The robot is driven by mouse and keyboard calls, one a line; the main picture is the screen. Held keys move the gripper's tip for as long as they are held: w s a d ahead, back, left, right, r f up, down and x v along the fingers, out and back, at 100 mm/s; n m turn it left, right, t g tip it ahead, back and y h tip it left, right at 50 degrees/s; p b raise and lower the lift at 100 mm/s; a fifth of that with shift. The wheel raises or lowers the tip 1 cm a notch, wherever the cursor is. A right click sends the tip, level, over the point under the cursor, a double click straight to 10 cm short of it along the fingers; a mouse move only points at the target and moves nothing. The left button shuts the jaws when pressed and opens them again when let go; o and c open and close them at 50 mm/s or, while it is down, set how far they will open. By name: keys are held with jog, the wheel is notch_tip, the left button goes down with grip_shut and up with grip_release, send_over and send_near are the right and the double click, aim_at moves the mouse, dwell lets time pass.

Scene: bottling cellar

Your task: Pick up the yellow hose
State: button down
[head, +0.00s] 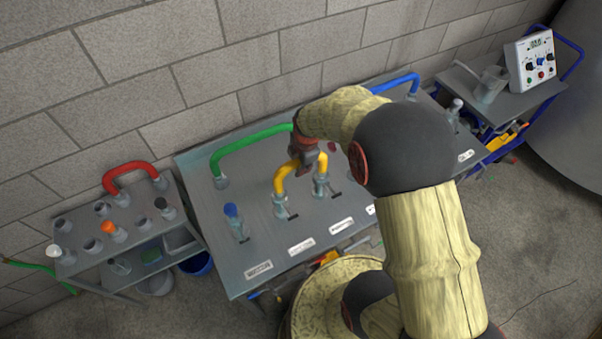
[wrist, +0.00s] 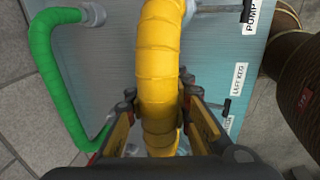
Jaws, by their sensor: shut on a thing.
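The yellow hose (head: 284,180) is a short arch on the grey panel table (head: 262,244), its two ends at two metal fittings. In the wrist view the yellow hose (wrist: 160,62) runs up between the fingers of my gripper (wrist: 160,124). My gripper (head: 304,160) is shut on the hose near the top of its arch. The hose's ends appear to be at the fittings; whether they are fastened cannot be told.
A green hose (head: 250,146) arches behind the yellow one, and a blue hose (head: 397,83) lies farther right. A side rack (head: 85,262) at the left bears a red hose (head: 128,167) and several fittings. A trolley (head: 520,98) with a control box (head: 537,62) stands at the back right.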

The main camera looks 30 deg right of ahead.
jog(key=shift+w+r, duration=0.1)
jog(key=shift+r, duration=0.1)
notch_tip(320, 180, up, 10)
jog(key=shift+f, duration=0.1)
dwell(0.6)
dwell(0.4)
dwell(0.8)
